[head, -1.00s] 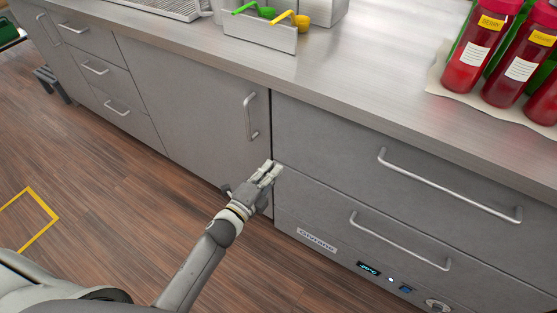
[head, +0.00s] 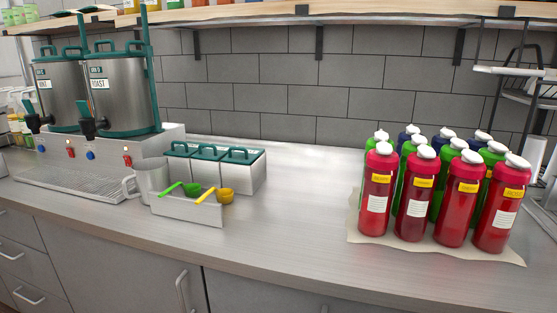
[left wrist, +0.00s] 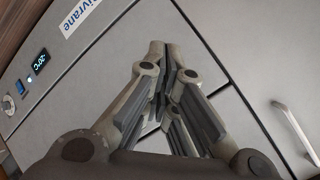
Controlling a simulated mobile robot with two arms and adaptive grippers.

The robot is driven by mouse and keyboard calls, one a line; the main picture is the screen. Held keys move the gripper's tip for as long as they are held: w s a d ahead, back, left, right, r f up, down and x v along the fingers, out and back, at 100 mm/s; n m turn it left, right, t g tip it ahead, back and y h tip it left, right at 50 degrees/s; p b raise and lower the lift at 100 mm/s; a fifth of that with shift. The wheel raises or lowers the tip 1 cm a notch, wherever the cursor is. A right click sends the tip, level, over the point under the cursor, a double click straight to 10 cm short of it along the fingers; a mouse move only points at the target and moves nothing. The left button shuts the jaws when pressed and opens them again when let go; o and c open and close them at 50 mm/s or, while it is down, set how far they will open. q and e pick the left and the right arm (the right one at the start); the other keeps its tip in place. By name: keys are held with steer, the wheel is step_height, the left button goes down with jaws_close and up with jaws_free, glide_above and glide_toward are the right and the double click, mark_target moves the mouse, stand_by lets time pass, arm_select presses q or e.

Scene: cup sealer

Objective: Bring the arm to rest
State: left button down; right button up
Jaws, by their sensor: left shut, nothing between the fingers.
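My left gripper (left wrist: 165,58) shows in the left wrist view with its fingers together and nothing between them. It is in front of grey drawer and door fronts (left wrist: 240,45). It does not show in the head view, and I cannot tell from the wrist view whether it touches the fronts. My right gripper is in neither view.
A metal handle (left wrist: 295,130) is at the right of the wrist view, and a temperature display (left wrist: 40,61) at the left. The head view shows a counter (head: 270,245) with red bottles (head: 376,185), a scoop bin (head: 190,208) and drink urns (head: 122,95). The counter's middle is clear.

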arm_select(q)
steer(key=s+a+f+n+g+p, duration=0.1)
steer(key=s+f+n+g, duration=0.2)
steer(key=s, duration=0.8)
steer(key=s+a+f+n+g+y+p, duration=0.1)
steer(key=s+f+n+g, duration=0.2)
steer(key=s+f, duration=0.5)
steer(key=s+a+f+n+g, duration=0.1)
steer(key=s+f+n+g, duration=0.3)
steer(key=s, duration=1)
steer(key=shift+s+f+y+p, duration=0.2)
steer(key=shift+f+y+p, duration=0.2)
steer(key=shift+f, duration=0.45)
